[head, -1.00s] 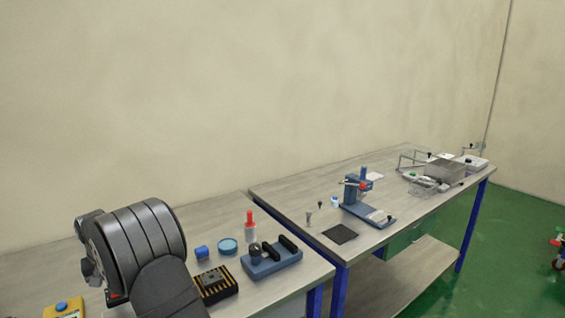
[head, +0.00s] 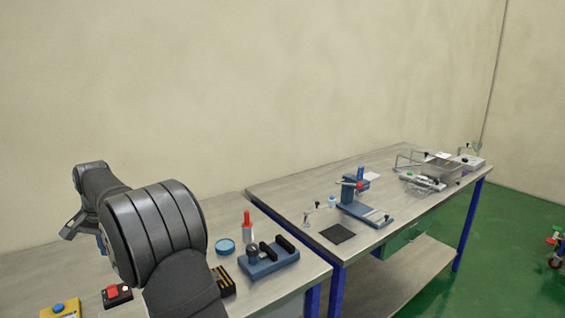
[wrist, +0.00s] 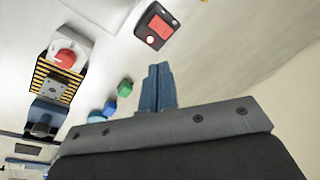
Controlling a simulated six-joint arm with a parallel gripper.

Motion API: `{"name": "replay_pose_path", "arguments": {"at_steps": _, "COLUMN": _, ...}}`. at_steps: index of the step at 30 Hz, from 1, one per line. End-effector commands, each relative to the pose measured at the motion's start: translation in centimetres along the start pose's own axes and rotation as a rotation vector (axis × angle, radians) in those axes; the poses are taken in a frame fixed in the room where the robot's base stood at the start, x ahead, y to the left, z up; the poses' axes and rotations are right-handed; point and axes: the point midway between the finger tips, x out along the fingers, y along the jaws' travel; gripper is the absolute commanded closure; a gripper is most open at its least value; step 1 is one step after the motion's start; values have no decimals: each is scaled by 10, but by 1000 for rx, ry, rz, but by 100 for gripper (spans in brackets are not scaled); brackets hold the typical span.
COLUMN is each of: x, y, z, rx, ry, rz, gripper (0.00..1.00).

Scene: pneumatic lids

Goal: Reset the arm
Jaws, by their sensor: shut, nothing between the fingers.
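My gripper shows in the wrist view (wrist: 157,88), with its two blue fingers together and nothing between them. It is held above the table, apart from the things below. In the head view my arm rises at the lower left and bends to the left; the fingertips cannot be made out clearly there. A black box with a red button (head: 117,294) lies on the near table below my arm. It also shows in the wrist view (wrist: 159,26), beyond the fingertips.
The near table holds a yellow box (head: 60,309), a blue dish (head: 225,247), a red-topped bottle (head: 247,227), a blue fixture (head: 268,260) and a partly hidden striped block (head: 226,281). The second table (head: 290,195) carries a blue press (head: 359,193). The wall stands behind.

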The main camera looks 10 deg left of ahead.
Motion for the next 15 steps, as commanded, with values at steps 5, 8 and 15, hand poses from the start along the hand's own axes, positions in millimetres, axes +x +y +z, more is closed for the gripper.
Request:
{"name": "replay_pose_path", "arguments": {"at_steps": 5, "x": -15, "y": 5, "z": -2, "rx": 159, "ry": -7, "rz": -19, "gripper": 100}}
{"name": "replay_pose_path", "arguments": {"at_steps": 8, "x": -24, "y": 7, "z": -2, "rx": 248, "ry": -13, "rz": -31, "gripper": 100}}
{"name": "replay_pose_path", "arguments": {"at_steps": 15, "x": -39, "y": 12, "z": -3, "rx": 419, "ry": -26, "rz": -49, "gripper": 100}}
